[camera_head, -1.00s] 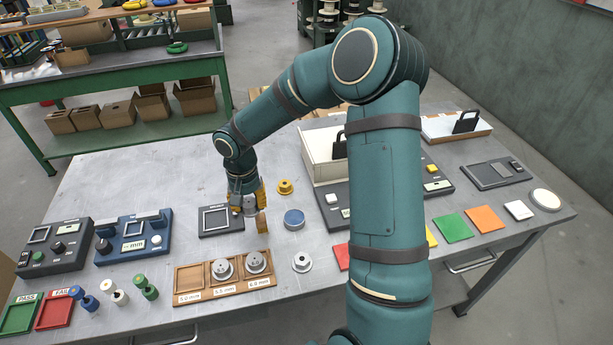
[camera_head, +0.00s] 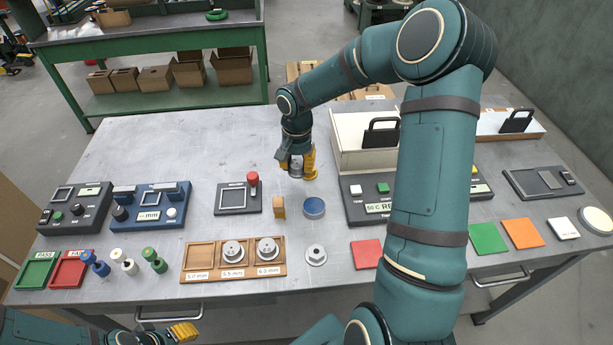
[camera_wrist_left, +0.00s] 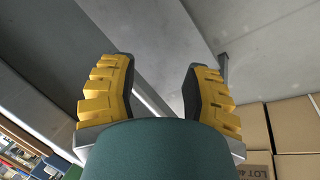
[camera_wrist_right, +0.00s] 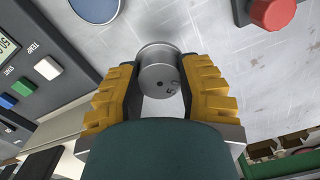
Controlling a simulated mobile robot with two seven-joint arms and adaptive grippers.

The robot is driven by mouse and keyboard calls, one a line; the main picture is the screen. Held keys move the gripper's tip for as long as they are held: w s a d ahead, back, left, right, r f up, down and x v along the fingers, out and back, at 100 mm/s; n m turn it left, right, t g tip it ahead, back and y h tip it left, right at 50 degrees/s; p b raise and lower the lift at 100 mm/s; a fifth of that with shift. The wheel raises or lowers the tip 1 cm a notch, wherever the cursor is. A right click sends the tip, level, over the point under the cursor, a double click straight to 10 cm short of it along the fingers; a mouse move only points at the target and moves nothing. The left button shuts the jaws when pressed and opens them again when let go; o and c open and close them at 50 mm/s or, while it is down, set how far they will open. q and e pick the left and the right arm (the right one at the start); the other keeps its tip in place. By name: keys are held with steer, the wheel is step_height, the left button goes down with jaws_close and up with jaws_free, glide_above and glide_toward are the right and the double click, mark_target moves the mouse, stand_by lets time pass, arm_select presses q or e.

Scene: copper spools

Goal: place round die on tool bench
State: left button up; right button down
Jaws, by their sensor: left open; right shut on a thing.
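The round die is a grey metal cylinder with a small dark hole and a marking on its end; it shows in the right wrist view (camera_wrist_right: 158,80). My right gripper (camera_head: 297,168) is shut on it, with a finger on each side. In the head view they are low over the grey-topped bench (camera_head: 200,160), behind the blue round tin; I cannot tell whether the die touches the top. My left gripper (camera_head: 184,332) is open and empty at the bottom left, below the bench's front edge; its parted fingers show in the left wrist view (camera_wrist_left: 158,95).
A wooden tray (camera_head: 200,262) has an empty left compartment and silver pieces in the others. A white bin (camera_head: 355,155) stands right. The back left top is clear.

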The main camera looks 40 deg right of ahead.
mark_target(298, 186)
steer(key=shift+f+b, duration=0.4)
steer(key=shift+f, duration=2.6)
steer(key=shift+f, duration=0.2)
steer(key=c, duration=0.7)
jaws_free()
steer(key=shift+o, duration=0.2)
